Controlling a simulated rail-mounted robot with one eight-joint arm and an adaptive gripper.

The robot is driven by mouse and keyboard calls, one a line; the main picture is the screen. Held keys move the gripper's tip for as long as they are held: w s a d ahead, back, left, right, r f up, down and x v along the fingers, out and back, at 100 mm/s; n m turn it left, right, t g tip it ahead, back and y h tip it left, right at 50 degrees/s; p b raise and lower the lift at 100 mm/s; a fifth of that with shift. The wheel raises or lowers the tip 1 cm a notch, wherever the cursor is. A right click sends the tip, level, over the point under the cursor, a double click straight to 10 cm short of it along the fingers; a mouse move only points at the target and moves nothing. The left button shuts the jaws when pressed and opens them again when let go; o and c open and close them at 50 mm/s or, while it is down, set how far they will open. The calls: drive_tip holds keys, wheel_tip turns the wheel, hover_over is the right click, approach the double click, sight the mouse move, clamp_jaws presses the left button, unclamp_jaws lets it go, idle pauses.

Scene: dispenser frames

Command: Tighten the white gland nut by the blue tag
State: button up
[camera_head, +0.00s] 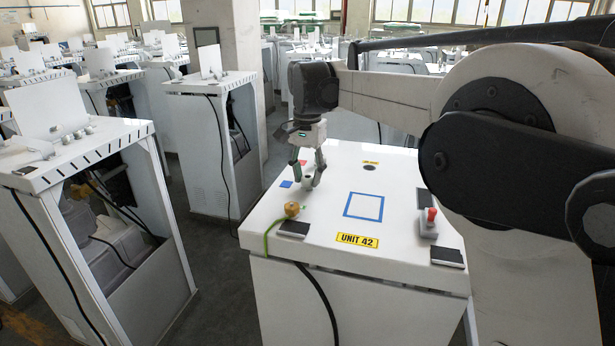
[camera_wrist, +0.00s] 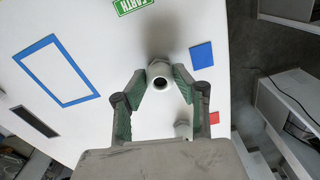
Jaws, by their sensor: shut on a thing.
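A white gland nut (camera_wrist: 160,70) with a dark round hole stands on the white cabinet top (camera_head: 335,210). The blue tag (camera_wrist: 201,55) lies flat to its right in the wrist view and also shows in the head view (camera_head: 286,184). My gripper (camera_wrist: 159,82) has its green fingers closed on both sides of this nut; in the head view my gripper (camera_head: 308,181) points down at the cabinet top. A second white fitting (camera_wrist: 182,128) by the red tag (camera_wrist: 214,118) is partly hidden by my gripper. How tight the nut sits cannot be seen.
A yellowish knob (camera_head: 291,208) with a green cable stands near the front left edge. A blue square outline (camera_head: 364,206), a yellow UNIT 42 label (camera_head: 357,240) and a red-topped button box (camera_head: 430,224) are to the right. Other cabinets stand across the aisle.

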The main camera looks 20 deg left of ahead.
sight(307, 176)
drive_tip(key=shift+m, duration=0.6)
drive_tip(key=o, duration=1.1)
drive_tip(key=shift+o, duration=0.2)
wheel_tip(307, 176, up, 12)
